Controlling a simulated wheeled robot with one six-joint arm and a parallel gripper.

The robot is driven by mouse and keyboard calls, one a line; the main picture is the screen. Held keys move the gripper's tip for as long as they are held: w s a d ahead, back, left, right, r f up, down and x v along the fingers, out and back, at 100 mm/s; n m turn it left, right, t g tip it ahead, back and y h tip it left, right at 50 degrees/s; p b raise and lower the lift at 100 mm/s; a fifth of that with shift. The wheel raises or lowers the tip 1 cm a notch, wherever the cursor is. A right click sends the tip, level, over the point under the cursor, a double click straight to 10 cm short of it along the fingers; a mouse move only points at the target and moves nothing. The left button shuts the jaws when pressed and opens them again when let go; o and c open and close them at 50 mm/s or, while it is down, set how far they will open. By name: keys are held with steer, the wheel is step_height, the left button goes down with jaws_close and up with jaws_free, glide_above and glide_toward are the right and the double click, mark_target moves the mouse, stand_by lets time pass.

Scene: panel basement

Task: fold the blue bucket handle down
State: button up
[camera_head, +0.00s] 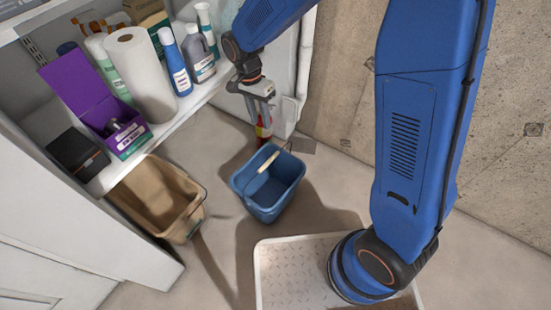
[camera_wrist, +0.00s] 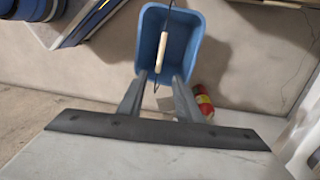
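The blue bucket (camera_head: 268,208) stands on the floor in the middle of the head view. Its handle, a thin dark wire with a cream grip (camera_head: 268,162), crosses over the opening; how far it is raised I cannot tell exactly. In the wrist view the bucket (camera_wrist: 150,35) is at the top centre and the cream grip (camera_wrist: 161,54) runs upright in the picture, its lower end near the fingertips. My gripper (camera_head: 259,116) hangs beyond the bucket, pointing down. In the wrist view its two fingers (camera_wrist: 160,78) are apart with nothing held; touching the handle cannot be told.
A red and yellow item (camera_head: 263,132) stands behind the bucket, close to my gripper. A brown bucket (camera_head: 168,202) is at the left, below a shelf (camera_head: 162,132) of bottles. A pale tray (camera_head: 285,270) lies in front. A concrete wall (camera_head: 510,130) closes the right.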

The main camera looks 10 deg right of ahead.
mark_target(268, 161)
steer(key=f, duration=0.6)
steer(key=s+d+f, duration=0.1)
steer(key=f, duration=0.5)
steer(key=s+f, duration=0.1)
steer(key=f, duration=0.6)
steer(key=shift+s+d, duration=0.25)
steer(key=shift+d, duration=0.05)
jaws_close()
